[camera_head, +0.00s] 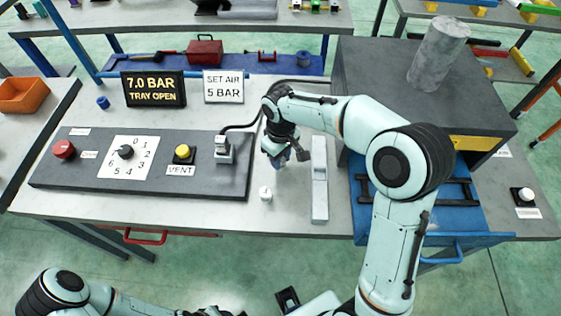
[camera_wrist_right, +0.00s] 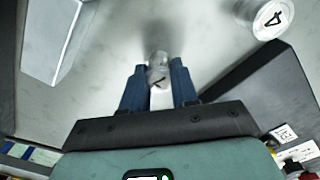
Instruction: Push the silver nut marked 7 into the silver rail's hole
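My right gripper (camera_head: 279,162) is above the table, just left of the silver rail (camera_head: 319,185). In the right wrist view its blue fingers (camera_wrist_right: 159,82) are shut on a small silver nut (camera_wrist_right: 158,74); its dark mark looks like a 7, seen at a slant. In the head view the fingers and arm mostly hide this nut. The rail also shows in the wrist view (camera_wrist_right: 52,45); I cannot make out its hole. A separate silver piece marked 4 (camera_wrist_right: 267,17) stands on the table, also in the head view (camera_head: 265,193).
A dark control panel (camera_head: 215,187) with buttons and a dial lies left of the gripper. A blue tray (camera_head: 470,228) and a dark grey block (camera_head: 380,65) with a cylinder (camera_head: 438,52) stand to the right. Signs (camera_head: 153,89) stand behind. Bare tabletop lies around the rail.

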